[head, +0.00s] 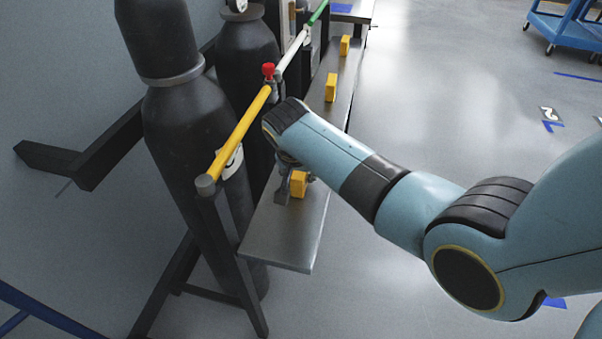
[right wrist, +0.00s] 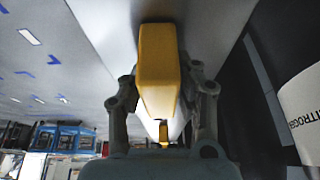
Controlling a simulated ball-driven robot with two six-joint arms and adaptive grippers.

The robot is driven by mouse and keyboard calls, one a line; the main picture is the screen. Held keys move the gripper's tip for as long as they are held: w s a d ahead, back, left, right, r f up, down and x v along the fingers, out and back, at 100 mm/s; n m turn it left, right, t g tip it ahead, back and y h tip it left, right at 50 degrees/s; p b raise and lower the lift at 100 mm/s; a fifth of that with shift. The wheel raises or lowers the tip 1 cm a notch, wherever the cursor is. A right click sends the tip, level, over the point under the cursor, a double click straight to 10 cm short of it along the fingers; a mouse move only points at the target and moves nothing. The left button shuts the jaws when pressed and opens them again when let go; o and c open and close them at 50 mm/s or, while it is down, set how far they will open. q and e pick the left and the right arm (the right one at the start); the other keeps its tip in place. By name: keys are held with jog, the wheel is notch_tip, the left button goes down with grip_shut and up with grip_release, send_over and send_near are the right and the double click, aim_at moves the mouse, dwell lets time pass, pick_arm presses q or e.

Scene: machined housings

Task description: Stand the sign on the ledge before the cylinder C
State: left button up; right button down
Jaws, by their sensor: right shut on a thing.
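The sign is a small yellow block in the head view (head: 299,186), at the near end of the grey metal ledge (head: 278,250). My right gripper (head: 296,188) is over the ledge, shut on this sign. In the right wrist view the yellow sign (right wrist: 158,68) stands between the two fingers of the gripper (right wrist: 165,88). I cannot tell whether its base touches the ledge. Dark gas cylinders (head: 190,135) stand behind the ledge; no letter C is readable. My left gripper is not in view.
Two more yellow blocks (head: 331,88) (head: 345,45) stand farther along the ledge. A yellow, white and green rail (head: 240,133) with a red knob (head: 268,69) runs in front of the cylinders. A blue cart (head: 565,28) is far right. Open floor lies right of the ledge.

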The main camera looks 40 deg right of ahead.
jog(key=c, duration=1.5)
grip_release()
jog(key=shift+f, duration=0.1)
jog(key=o, duration=0.5)
jog(key=shift+r, duration=0.25)
jog(key=p+v, duration=0.1)
jog(key=v, duration=1)
jog(key=shift+s+a+r+p, duration=0.15)
jog(key=shift+s+r+p, duration=0.05)
jog(key=shift+r+p, duration=0.15)
